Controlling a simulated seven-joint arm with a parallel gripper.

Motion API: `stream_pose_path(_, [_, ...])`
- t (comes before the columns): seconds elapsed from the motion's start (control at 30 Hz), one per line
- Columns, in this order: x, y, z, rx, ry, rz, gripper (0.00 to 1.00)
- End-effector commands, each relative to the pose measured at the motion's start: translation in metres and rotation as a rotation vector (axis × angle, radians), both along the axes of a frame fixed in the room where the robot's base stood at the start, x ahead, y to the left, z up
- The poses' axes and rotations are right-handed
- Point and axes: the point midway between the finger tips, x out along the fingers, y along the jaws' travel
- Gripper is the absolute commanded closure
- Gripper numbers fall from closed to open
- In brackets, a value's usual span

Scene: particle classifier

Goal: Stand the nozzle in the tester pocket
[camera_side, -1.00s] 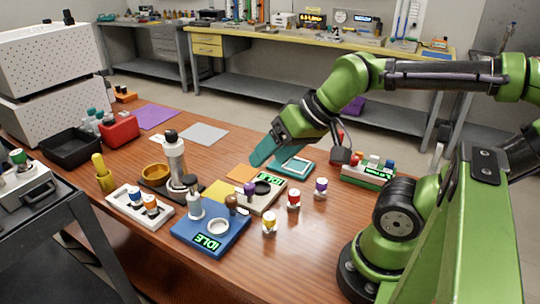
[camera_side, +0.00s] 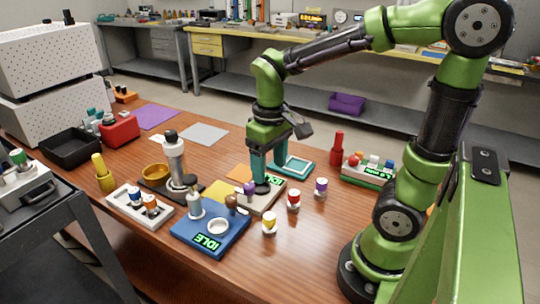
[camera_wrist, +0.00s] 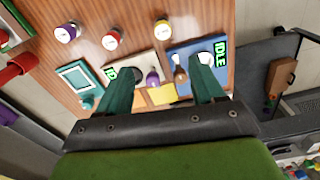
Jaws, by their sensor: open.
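The task's nozzle and tester are not labelled in view. Small white pieces with coloured caps stand on the table: red (camera_side: 293,200), purple (camera_side: 321,188) and yellow (camera_side: 269,223). A purple-topped piece (camera_side: 250,190) stands at the cream device (camera_side: 266,204) with an IDLE display. It also shows in the wrist view (camera_wrist: 153,79), between my fingers in the picture. A blue device (camera_side: 190,238) with an IDLE display has a round white-rimmed pocket (camera_side: 218,227). My gripper (camera_side: 268,178) is open, fingers down, over the cream device, and partly hides its dark dish.
A white rack (camera_side: 125,198) with capped pieces stands left of the blue device. A green-based block (camera_side: 365,177) is at right. The front table is clear.

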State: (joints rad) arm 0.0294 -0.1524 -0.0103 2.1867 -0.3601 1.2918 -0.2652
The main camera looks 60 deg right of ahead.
Motion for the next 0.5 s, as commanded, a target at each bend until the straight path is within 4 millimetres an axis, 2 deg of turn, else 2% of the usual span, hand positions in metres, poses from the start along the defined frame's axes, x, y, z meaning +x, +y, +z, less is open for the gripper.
stream_pose_path(0.07, [-0.003, -0.001, -0.001, -0.005, 0.014, 0.018, 0.32])
stream_pose_path(0.17, [-0.004, 0.0, -0.015, -0.003, 0.019, 0.025, 0.32])
stream_pose_path(0.5, [-0.005, 0.0, -0.088, -0.002, 0.019, 0.024, 0.32])
